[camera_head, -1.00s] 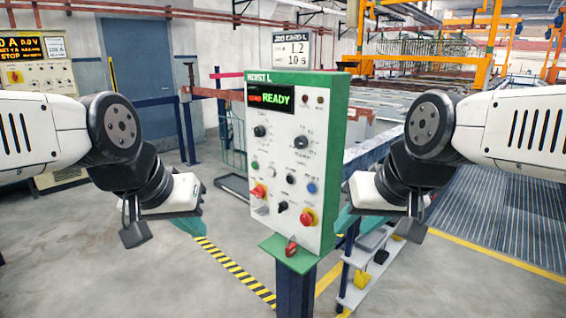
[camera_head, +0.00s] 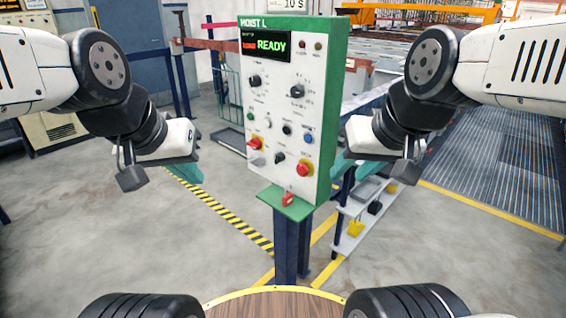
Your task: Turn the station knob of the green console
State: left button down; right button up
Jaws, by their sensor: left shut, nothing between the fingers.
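The green console (camera_head: 325,110) stands upright on a dark post in the centre of the head view, with a white panel and a lit screen (camera_head: 266,46) reading READY. The panel bears a black knob (camera_head: 255,80) at upper left, a larger black knob (camera_head: 297,91) at upper right and a small black knob (camera_head: 280,158) low down. Their labels are too small to read, so I cannot tell which is the station knob. My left gripper (camera_head: 189,140) is shut and empty, left of the console and apart from it. My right gripper (camera_head: 351,138) is at its right edge, fingers largely hidden.
A small red part (camera_head: 288,199) sits on the green ledge below. A low shelf (camera_head: 352,222) stands behind the post at right. Open floor lies to the left.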

aim_at(255, 80)
jog(key=i+l+u, duration=0.1)
jog(key=i+u, duration=0.15)
jog(key=u, duration=0.15)
jog(key=i+l+u, duration=0.2)
jog(key=u, duration=0.25)
